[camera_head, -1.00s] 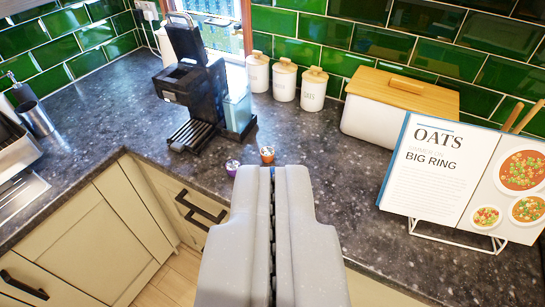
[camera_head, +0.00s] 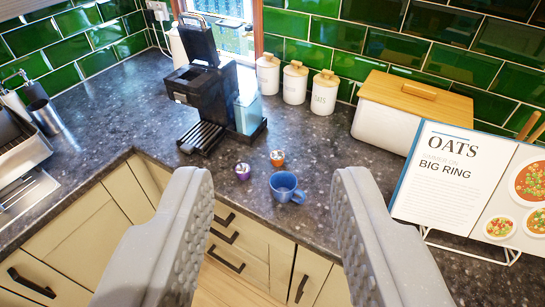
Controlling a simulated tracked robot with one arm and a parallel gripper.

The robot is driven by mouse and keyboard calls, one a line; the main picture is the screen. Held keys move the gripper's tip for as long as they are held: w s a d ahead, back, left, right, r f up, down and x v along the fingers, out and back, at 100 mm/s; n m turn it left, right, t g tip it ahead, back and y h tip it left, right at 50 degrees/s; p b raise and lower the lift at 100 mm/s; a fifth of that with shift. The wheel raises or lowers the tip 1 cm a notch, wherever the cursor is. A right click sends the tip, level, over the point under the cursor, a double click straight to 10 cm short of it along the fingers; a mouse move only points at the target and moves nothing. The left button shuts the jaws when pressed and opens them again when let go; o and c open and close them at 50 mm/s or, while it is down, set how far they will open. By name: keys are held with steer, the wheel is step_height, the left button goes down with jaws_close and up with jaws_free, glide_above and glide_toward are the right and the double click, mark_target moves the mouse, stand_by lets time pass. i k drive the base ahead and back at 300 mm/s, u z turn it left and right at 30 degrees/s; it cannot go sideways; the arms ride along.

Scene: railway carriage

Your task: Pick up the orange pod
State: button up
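The orange pod (camera_head: 277,157) is a small orange capsule with a pale top, standing on the dark speckled counter. It is between the coffee machine and a blue mug. My gripper (camera_head: 270,190) is open, its two grey fingers wide apart in the lower part of the view. Nothing is held between them. The orange pod shows in the gap between the fingers, farther away and apart from them.
A purple pod (camera_head: 242,171) stands just left of the orange one. A blue mug (camera_head: 286,187) is just in front of it. A black coffee machine (camera_head: 205,85) stands behind left. White canisters (camera_head: 295,83), a bread bin (camera_head: 400,112) and a cookbook (camera_head: 455,180) are behind and right.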

mark_target(277, 157)
steer(key=u, duration=0.3)
steer(key=i, duration=1.35)
steer(key=u, duration=0.3)
